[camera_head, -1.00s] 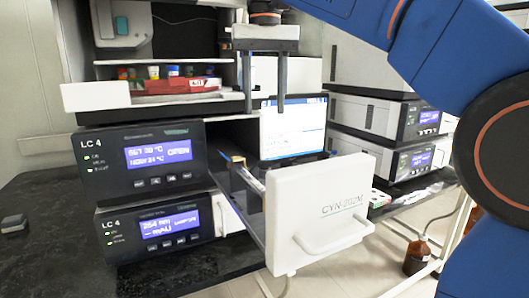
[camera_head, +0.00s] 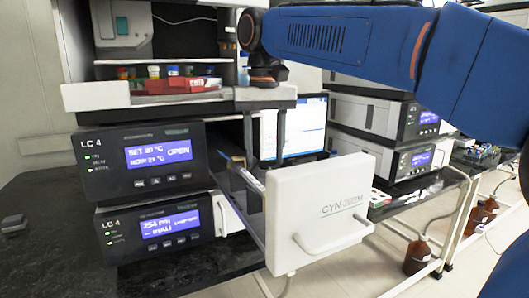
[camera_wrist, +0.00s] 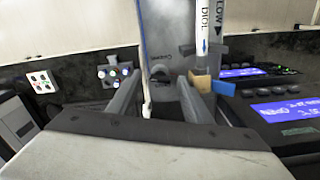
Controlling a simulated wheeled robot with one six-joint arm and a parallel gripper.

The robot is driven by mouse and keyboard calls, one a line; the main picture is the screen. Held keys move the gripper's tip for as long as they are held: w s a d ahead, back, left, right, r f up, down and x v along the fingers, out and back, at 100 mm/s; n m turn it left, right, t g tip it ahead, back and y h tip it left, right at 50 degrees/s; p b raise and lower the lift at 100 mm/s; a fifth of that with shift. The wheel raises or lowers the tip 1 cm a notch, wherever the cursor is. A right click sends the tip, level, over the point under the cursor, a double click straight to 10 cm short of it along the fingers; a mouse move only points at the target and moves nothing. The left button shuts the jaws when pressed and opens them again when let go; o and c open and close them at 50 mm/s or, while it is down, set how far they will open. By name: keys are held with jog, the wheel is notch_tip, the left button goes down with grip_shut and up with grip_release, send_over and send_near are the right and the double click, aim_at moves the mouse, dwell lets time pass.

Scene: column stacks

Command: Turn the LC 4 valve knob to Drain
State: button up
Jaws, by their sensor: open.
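My gripper (camera_head: 264,148) is open and empty, its two fingers pointing down above the pulled-out drawer in the head view. In the wrist view my gripper (camera_wrist: 163,88) has its fingers apart, with a grey panel behind them. The LC 4 stack has an upper unit (camera_head: 120,168) and a lower unit (camera_head: 118,230), both with lit blue displays. No valve knob shows clearly in the head view.
The drawer's white front (camera_head: 310,210) juts out below my gripper. A monitor (camera_head: 303,125) stands behind it. A red tray (camera_head: 180,85) with several capped bottles sits on the upper shelf. More instruments (camera_head: 405,125) and brown bottles (camera_head: 417,257) are at right.

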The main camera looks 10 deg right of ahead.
jog(key=shift+f, duration=0.1)
jog(key=c, duration=1.1)
jog(key=shift+o, duration=0.2)
jog(key=shift+n, duration=0.3)
jog(key=n, duration=0.4)
jog(key=shift+n, duration=2.1)
jog(key=o, duration=1.1)
jog(key=shift+c, duration=0.2)
